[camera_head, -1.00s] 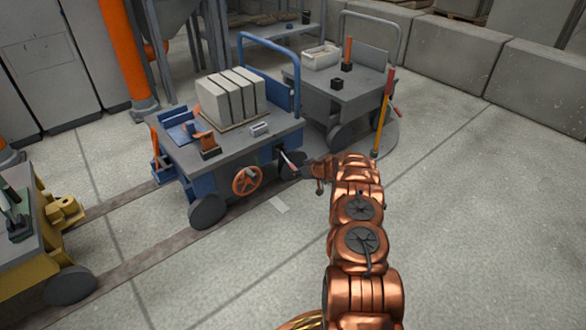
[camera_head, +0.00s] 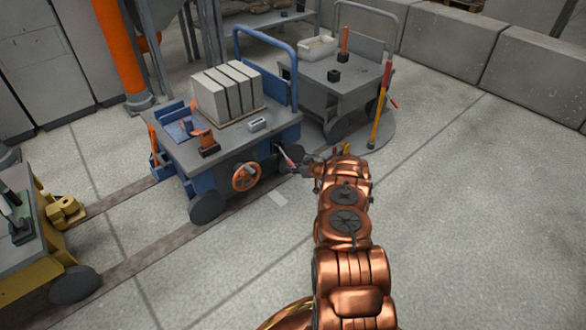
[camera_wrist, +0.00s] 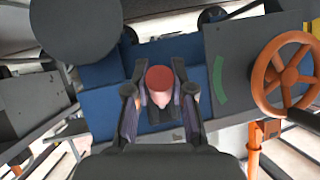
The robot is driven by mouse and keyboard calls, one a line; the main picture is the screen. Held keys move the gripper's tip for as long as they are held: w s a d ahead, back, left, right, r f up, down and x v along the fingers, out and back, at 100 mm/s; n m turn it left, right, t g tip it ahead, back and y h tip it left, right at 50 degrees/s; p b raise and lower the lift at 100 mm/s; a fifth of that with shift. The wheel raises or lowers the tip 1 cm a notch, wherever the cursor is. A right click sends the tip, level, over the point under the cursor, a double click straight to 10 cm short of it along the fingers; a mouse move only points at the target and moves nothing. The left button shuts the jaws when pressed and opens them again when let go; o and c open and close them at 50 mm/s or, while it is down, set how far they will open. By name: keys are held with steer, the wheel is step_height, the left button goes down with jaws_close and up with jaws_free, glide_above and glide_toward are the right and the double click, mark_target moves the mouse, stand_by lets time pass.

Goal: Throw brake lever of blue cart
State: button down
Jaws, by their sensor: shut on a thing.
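The blue cart (camera_head: 215,165) stands in the middle of the head view, loaded with pale blocks. Its brake lever (camera_head: 287,155) sticks out at the right end of its near side, with a red and pale grip. My gripper (camera_head: 303,167) is at that lever. In the wrist view, the lever's red-ended grip (camera_wrist: 159,79) lies between the two fingers of my gripper (camera_wrist: 159,100), which are shut on it. The lever's lower part and pivot are hidden there. A green arc mark (camera_wrist: 220,80) shows on a grey plate beside the lever.
An orange handwheel (camera_head: 246,177) is on the blue cart's side, left of the lever. A grey cart (camera_head: 345,90) stands behind, with a yellow and red post (camera_head: 380,110) beside it. A yellow cart (camera_head: 35,245) is at left. The floor at right is clear.

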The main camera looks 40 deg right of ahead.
steer(key=c, duration=1)
jaws_free()
steer(key=shift+o, duration=0.2)
steer(key=v, duration=1.2)
steer(key=shift+f, duration=0.1)
